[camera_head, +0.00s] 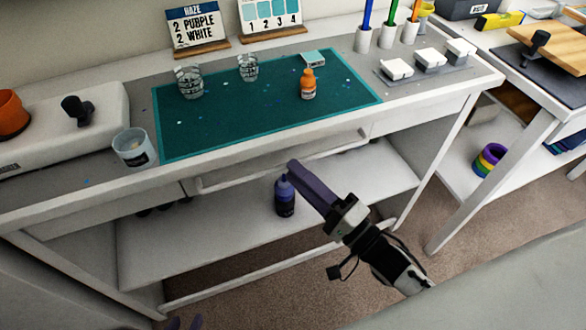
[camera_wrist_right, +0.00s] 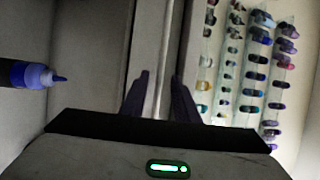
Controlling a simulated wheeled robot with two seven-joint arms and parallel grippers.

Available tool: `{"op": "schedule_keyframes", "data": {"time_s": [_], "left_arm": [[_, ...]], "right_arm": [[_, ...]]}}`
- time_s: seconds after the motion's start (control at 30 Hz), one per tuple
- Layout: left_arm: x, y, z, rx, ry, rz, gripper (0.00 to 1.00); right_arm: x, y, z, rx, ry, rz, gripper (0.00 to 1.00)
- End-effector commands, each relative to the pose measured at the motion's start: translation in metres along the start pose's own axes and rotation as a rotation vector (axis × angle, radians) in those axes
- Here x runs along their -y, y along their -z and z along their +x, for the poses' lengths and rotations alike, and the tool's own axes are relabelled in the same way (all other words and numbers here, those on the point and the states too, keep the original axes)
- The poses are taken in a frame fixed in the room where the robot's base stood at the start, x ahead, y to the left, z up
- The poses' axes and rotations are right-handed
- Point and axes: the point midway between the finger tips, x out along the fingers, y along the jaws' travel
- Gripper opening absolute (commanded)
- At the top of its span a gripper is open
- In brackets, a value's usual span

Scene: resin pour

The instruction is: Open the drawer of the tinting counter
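The tinting counter (camera_head: 75,200) is white with a grey top and a teal mat. A long pale handle bar (camera_head: 225,181) runs along its front below the mat; it also shows in the right wrist view (camera_wrist_right: 165,60). The drawer looks shut, though the arm hides part of its front. My right gripper (camera_head: 291,168) is at the middle of the handle. In the right wrist view its dark fingers (camera_wrist_right: 160,85) stand apart on either side of the bar, with a gap visible. Only the tips of my left gripper (camera_head: 185,323) show at the bottom edge, slightly apart.
A dark purple bottle (camera_head: 284,197) stands on the lower shelf just behind my right gripper. A clear cup (camera_head: 134,147), an orange bottle (camera_head: 308,83) and glasses (camera_head: 189,81) stand on top. A second table (camera_head: 540,120) stands at the right.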

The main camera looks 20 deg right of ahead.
Motion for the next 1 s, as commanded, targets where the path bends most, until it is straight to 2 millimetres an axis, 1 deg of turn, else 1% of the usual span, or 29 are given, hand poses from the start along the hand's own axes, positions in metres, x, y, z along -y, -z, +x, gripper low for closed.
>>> {"op": "schedule_keyframes", "data": {"time_s": [0.03, 0.1, 0.2, 0.47, 0.5, 0.57, 0.6, 0.67, 1.0], "left_arm": [[0.0, 0.0, 0.0, 0.001, 0.001, -0.001, 0.31], [0.001, -0.001, 0.0, 0.002, 0.001, -0.001, 0.31], [0.001, -0.002, 0.0, 0.004, 0.001, -0.002, 0.31], [0.0, -0.005, -0.001, 0.009, 0.001, -0.003, 0.31], [0.0, -0.006, -0.001, 0.01, 0.001, -0.003, 0.31], [0.0, -0.006, -0.001, 0.011, 0.001, -0.003, 0.31], [0.0, -0.006, -0.001, 0.011, 0.001, -0.003, 0.31], [0.0, -0.006, -0.001, 0.011, 0.001, -0.003, 0.31], [0.0, -0.005, -0.002, 0.011, 0.001, -0.003, 0.31]], "right_arm": [[0.0, 0.0, 0.007, -0.001, 0.001, 0.001, 0.28], [0.0, 0.0, 0.014, 0.0, 0.001, 0.001, 0.28], [0.0, 0.0, 0.019, 0.0, -0.001, 0.0, 0.28], [-0.001, 0.0, 0.021, 0.0, -0.002, 0.0, 0.28], [-0.001, 0.0, 0.021, 0.0, -0.002, 0.0, 0.26], [-0.001, 0.0, 0.021, 0.0, -0.002, 0.0, 0.16], [-0.001, 0.0, 0.021, 0.0, -0.002, 0.0, 0.09], [-0.001, 0.0, 0.021, 0.0, -0.002, 0.0, 0.0], [0.0, -0.003, 0.019, 0.004, -0.002, 0.001, 0.0]]}}
